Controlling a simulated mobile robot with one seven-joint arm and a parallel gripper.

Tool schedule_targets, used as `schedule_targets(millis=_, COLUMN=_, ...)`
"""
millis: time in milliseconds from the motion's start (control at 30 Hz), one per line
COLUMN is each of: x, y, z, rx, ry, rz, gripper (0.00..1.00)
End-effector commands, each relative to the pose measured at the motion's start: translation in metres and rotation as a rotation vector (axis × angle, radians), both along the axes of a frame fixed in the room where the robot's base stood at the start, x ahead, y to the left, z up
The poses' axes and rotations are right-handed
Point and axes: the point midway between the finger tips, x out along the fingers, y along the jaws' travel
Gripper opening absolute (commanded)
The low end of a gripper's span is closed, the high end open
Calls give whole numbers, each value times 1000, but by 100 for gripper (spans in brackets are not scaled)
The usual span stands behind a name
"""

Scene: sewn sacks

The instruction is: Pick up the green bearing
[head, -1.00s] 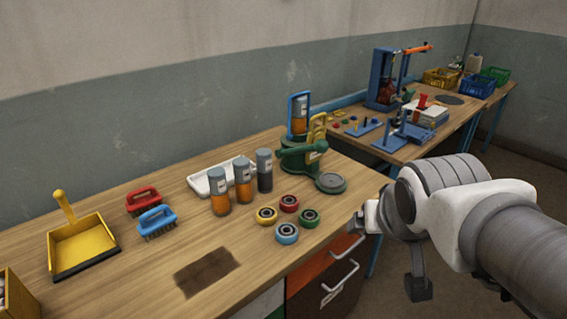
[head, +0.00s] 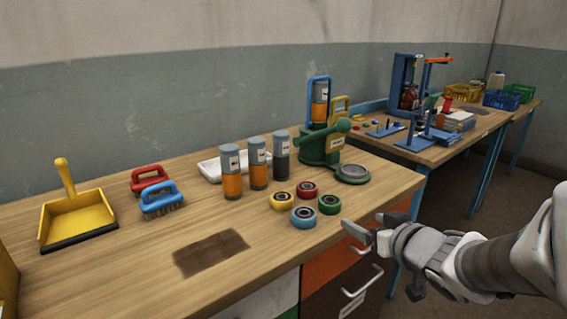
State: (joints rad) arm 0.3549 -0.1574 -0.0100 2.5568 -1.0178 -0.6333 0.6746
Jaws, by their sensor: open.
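The green bearing (head: 329,204) lies flat near the front edge of the workbench in the head view. It is the rightmost of a close group with a red bearing (head: 307,190), a yellow bearing (head: 282,201) and a blue bearing (head: 304,217). My gripper (head: 352,233) is open and empty. It is in front of and to the right of the green bearing in the picture, by the bench's front edge, and apart from it.
Several bottles with orange or dark contents (head: 258,165) stand behind the bearings, beside a green tool with a round plate (head: 352,174). Brushes (head: 161,199) and a yellow dustpan (head: 76,222) are at left. A dark patch (head: 210,252) marks otherwise clear bench.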

Motion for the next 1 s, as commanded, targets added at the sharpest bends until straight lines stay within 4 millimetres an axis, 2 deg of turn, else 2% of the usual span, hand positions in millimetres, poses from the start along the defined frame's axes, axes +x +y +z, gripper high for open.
schedule_targets(millis=833, x=44, y=12, z=-16, rx=-2, ry=4, rz=6, gripper=84)
schedule_targets(millis=900, x=61, y=16, z=-29, rx=-3, ry=0, rz=9, gripper=84)
schedule_targets(millis=1000, x=81, y=20, z=-37, rx=-2, ry=-2, rz=10, gripper=84)
